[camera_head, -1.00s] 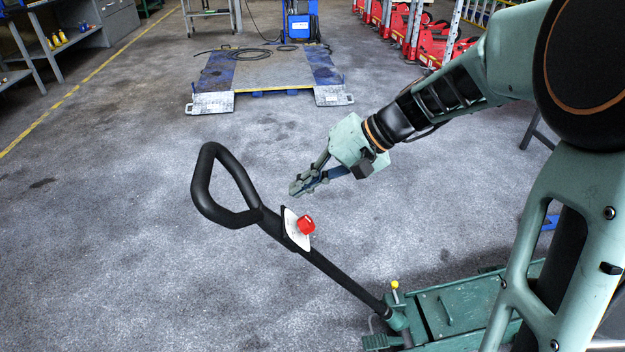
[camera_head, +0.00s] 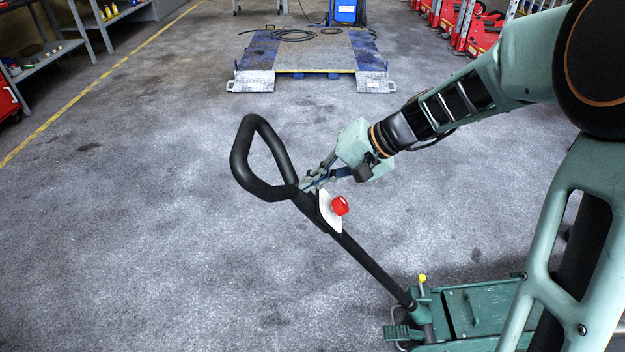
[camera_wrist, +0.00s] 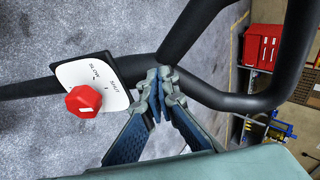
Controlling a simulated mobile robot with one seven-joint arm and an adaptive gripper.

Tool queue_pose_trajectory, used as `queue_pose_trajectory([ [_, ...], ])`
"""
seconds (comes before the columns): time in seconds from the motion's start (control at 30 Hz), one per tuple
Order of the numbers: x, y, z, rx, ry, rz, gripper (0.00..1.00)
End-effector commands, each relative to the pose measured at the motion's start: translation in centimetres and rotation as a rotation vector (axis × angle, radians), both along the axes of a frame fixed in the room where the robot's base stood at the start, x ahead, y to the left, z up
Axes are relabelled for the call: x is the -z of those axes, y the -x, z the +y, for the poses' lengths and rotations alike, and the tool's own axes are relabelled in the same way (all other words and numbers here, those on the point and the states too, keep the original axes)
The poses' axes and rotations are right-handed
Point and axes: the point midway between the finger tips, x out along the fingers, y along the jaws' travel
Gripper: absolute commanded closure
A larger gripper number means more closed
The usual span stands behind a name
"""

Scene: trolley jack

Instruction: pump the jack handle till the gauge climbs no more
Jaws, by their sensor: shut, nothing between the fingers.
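The black jack handle (camera_head: 368,262) slants up from the green trolley jack (camera_head: 470,312) to a looped grip (camera_head: 243,165). A white plate (camera_head: 327,214) with a red knob (camera_head: 341,205) is on the shaft below the loop. In the wrist view the plate (camera_wrist: 117,93) carries lettering beside the red knob (camera_wrist: 84,101). My gripper (camera_head: 307,186) is shut and empty at the junction of loop and shaft. In the wrist view its fingertips (camera_wrist: 160,82) lie close over that junction; I cannot tell whether they touch it. No gauge is recognisable in either view.
A blue lift platform (camera_head: 312,55) lies on the floor ahead. Red jacks (camera_head: 483,30) stand in a row at the back right, and shelving (camera_head: 50,55) is at the left. The floor left of the handle is clear.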

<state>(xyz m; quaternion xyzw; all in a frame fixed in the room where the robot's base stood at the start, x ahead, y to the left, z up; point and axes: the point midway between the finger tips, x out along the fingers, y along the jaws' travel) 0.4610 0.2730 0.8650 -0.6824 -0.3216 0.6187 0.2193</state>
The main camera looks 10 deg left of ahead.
Motion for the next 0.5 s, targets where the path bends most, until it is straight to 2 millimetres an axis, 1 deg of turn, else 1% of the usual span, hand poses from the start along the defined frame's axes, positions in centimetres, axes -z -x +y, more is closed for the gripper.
queue_pose_trajectory([
  [0.17,0.9,0.5,1.4,-0.005,0.018,-0.002,1.00],
  [0.27,1.9,0.9,2.9,-0.008,0.038,-0.007,1.00],
  [0.37,3.2,1.4,4.8,-0.009,0.065,-0.012,1.00],
  [0.5,5.5,2.1,7.8,-0.010,0.111,-0.022,1.00],
])
